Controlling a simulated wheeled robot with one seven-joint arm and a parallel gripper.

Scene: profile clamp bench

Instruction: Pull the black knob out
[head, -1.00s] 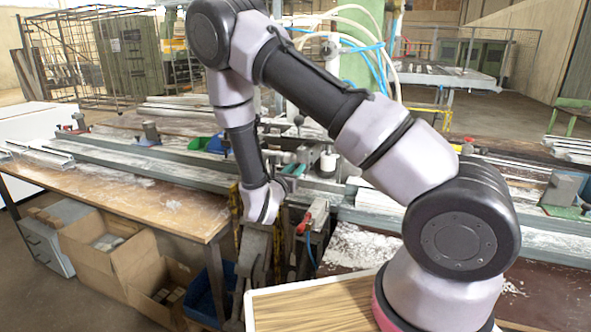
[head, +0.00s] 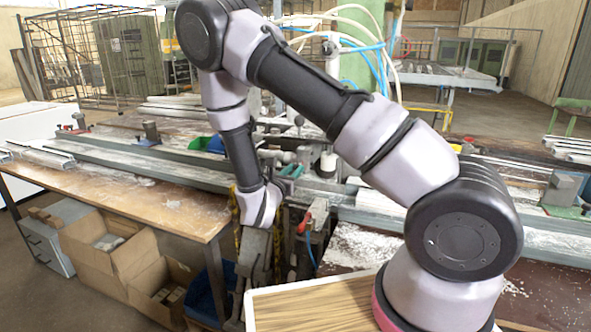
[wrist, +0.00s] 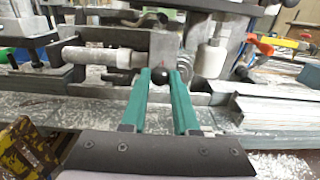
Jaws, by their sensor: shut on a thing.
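The black knob (wrist: 160,76) is a small dark ball in the middle of the wrist view, in front of a grey metal plate of the clamp machine. My gripper (wrist: 166,78) has two green fingers, and their tips are shut on the knob, one on each side. In the head view my gripper (head: 290,171) is small beside the clamp machine, and I cannot make out the knob there. How far the knob stands out from the machine cannot be told.
A white cylinder (wrist: 88,57) lies to the left of the knob and a white upright cylinder (wrist: 211,61) stands to the right. A red-handled lever (wrist: 262,46) is further right. A worn yellow part (wrist: 25,146) is close at lower left.

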